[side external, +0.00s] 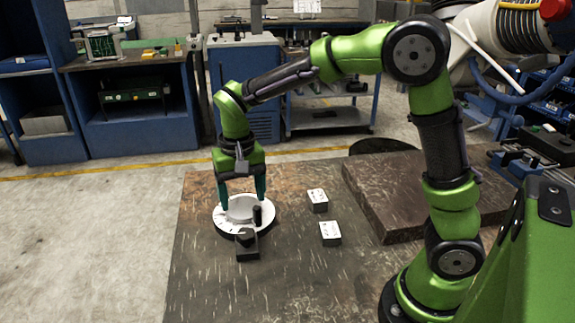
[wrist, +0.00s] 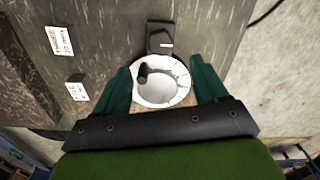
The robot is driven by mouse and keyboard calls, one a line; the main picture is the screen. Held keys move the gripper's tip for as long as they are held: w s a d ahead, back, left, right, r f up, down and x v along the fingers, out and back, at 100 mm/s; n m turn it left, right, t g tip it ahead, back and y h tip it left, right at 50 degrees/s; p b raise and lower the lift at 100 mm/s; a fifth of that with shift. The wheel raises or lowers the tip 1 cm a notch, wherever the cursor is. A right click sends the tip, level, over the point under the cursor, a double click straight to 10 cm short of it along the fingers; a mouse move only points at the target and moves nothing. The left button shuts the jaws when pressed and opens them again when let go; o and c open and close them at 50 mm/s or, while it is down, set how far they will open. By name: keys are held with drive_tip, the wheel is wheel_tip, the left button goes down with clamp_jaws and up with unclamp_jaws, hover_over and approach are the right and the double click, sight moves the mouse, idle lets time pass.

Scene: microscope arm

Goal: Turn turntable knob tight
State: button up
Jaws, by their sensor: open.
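The turntable (side external: 225,219) is a round white disc with markings on its rim, near the left front of the table. It also shows in the wrist view (wrist: 178,97). A small black upright knob (side external: 257,215) stands at its edge, beside a dark block-like bracket (side external: 247,248); the knob shows in the wrist view (wrist: 143,72) too. My gripper (side external: 242,198) points down over the turntable with its green fingers apart, one on each side of the disc. In the wrist view nothing is between the fingers except the disc below. I cannot tell whether the fingertips touch it.
Two small white-topped labelled blocks (side external: 317,200) (side external: 330,233) sit to the right of the turntable. A raised dark slab (side external: 395,190) lies farther right. The table's (side external: 290,285) front middle is clear. Blue cabinets (side external: 140,120) stand behind on the floor.

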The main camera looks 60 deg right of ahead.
wheel_tip(320, 180, up, 6)
drive_tip(key=shift+r, duration=0.1)
idle(0.4)
